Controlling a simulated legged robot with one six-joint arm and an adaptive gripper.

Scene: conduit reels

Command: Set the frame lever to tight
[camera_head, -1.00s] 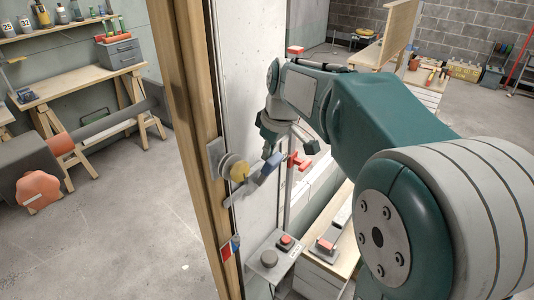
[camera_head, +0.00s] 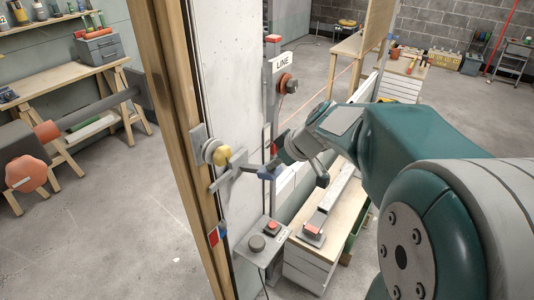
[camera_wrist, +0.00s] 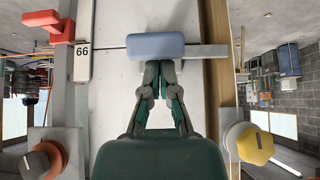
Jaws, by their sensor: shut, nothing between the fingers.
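The frame lever (camera_head: 228,178) is a grey bar mounted on the wooden post (camera_head: 178,130), just below a yellow knob (camera_head: 221,155). Its blue grip (camera_head: 268,172) points away from the post, towards my arm. In the wrist view the blue grip (camera_wrist: 155,46) lies across the top middle, with its grey bar (camera_wrist: 208,51) running right to the post. My gripper (camera_wrist: 160,66) is shut and empty, its fingertips right at the grip's near edge. I cannot tell whether they touch it. In the head view my gripper (camera_head: 275,164) is beside the grip. No tight marking is readable.
A red-knobbed post marked LINE (camera_head: 281,63) stands behind. A grey button box (camera_head: 263,243) is below the lever. A plate marked 66 (camera_wrist: 83,50) and a red handle (camera_wrist: 50,24) are at the wrist view's left.

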